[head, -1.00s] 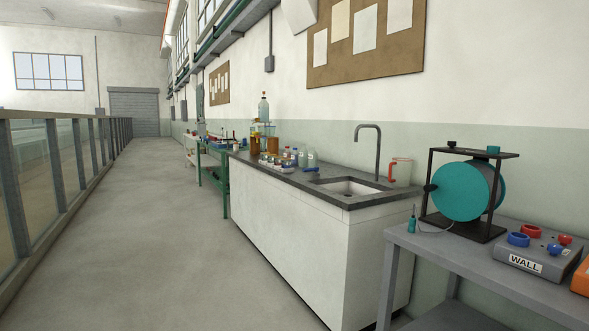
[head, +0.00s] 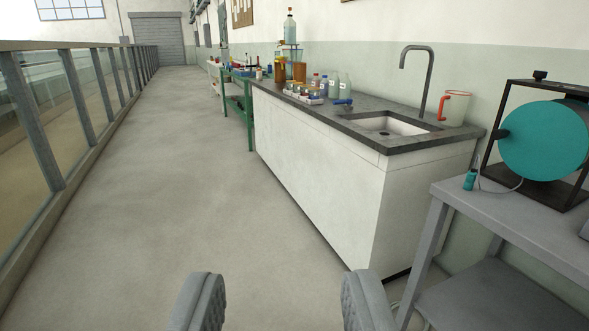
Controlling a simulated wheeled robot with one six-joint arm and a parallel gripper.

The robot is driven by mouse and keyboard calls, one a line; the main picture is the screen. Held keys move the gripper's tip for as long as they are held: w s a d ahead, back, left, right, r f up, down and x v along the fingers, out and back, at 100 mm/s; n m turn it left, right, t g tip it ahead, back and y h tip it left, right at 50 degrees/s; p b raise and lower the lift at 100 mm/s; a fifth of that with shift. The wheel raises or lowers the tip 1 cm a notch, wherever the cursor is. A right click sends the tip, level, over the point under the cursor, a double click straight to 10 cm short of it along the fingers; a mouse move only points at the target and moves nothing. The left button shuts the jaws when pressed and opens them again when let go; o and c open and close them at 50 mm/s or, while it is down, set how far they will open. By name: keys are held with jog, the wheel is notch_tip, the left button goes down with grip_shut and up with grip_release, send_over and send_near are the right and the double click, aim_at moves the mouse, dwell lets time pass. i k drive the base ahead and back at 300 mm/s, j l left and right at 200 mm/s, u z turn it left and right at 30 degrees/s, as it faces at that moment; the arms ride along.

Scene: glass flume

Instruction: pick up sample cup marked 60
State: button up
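My gripper (head: 282,300) shows at the bottom of the head view, its two grey fingers wide apart with only floor between them. It is open and empty. Several small cups stand in a low rack (head: 303,95) near the front edge of the dark counter top, well ahead of my gripper. Their marks are too small to read, so I cannot tell which cup is marked 60.
The white sink counter (head: 315,165) stands ahead on the right, with a sink (head: 385,125), tap (head: 430,75) and red-handled jug (head: 455,107). A grey table (head: 500,215) with a teal reel (head: 545,142) is nearer right. A glass railing (head: 85,105) runs left. The aisle floor (head: 170,190) is clear.

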aim_at(314, 93)
jog(key=i, duration=2.15)
jog(key=i+l, duration=0.1)
jog(key=i, duration=2.05)
jog(key=j+u, duration=0.05)
jog(key=j, duration=0.05)
